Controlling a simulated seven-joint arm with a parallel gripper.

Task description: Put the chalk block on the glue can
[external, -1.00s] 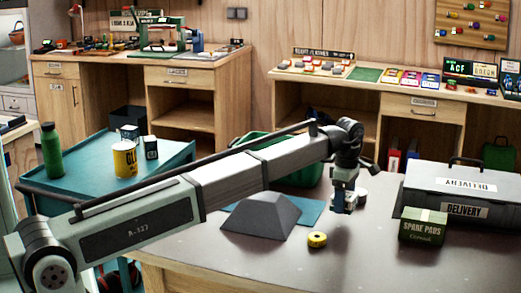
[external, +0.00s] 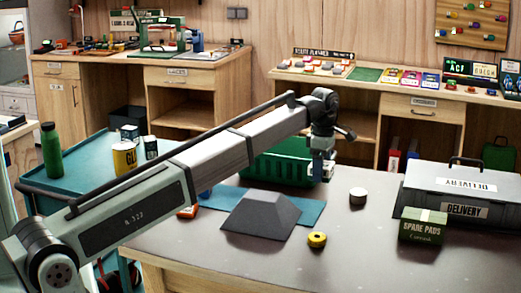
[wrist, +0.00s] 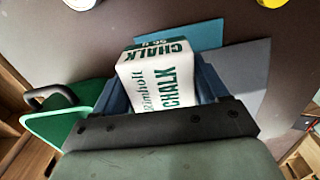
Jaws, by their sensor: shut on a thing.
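The chalk block (wrist: 158,75), white with green lettering, is clamped between the blue fingers of my gripper (wrist: 165,88) in the wrist view. In the external view my gripper (external: 321,168) is above the back of the grey-topped table, in front of the green crate, and only a little of the block shows. The glue can (external: 124,159), yellow with a white band and dark letters, stands upright on the teal cart at the left, well away from my gripper. The glue can is not in the wrist view.
Small boxes (external: 150,147) stand close beside the can, and a green bottle (external: 51,150) stands farther left. A green crate (external: 270,163) is behind.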

